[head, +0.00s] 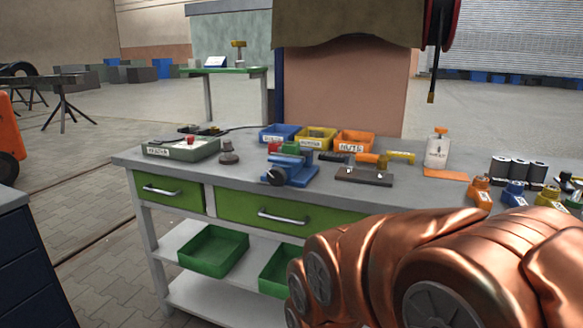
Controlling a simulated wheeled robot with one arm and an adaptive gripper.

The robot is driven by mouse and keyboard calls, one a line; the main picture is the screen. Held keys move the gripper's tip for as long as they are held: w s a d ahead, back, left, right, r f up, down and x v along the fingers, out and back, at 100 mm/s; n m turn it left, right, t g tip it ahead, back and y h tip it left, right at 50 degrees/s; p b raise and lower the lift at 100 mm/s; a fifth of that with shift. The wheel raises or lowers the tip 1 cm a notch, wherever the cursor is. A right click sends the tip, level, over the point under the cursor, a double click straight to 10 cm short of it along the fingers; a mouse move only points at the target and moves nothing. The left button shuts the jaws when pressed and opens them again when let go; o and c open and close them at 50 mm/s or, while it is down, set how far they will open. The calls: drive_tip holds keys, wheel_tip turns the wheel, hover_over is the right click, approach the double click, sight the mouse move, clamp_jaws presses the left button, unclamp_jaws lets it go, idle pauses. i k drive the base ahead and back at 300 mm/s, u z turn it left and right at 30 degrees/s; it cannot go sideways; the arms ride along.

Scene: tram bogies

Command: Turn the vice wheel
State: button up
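A blue vice (293,171) stands on the grey workbench (225,182), near its front edge. A dark round part, which looks like the vice wheel (275,176), sits on its front left side and faces me. A red piece and a green piece show at the top of the vice; I cannot tell whether they are clamped in it. My copper-coloured arm fills the lower right of the head view, in front of the bench. My gripper does not show.
Left of the vice are a grey-green case (180,148) and a dark knob-like object (229,153). Behind are blue, yellow and orange (354,141) bins. Right are a dark plate (363,176), a white bottle (437,150) and several small items. Green drawers (290,212) are below.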

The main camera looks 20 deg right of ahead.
sight(276, 176)
drive_tip(key=u, duration=0.5)
drive_tip(key=k, duration=0.55)
drive_tip(key=u, duration=1.1)
drive_tip(key=i, duration=1.15)
drive_tip(key=z, duration=0.8)
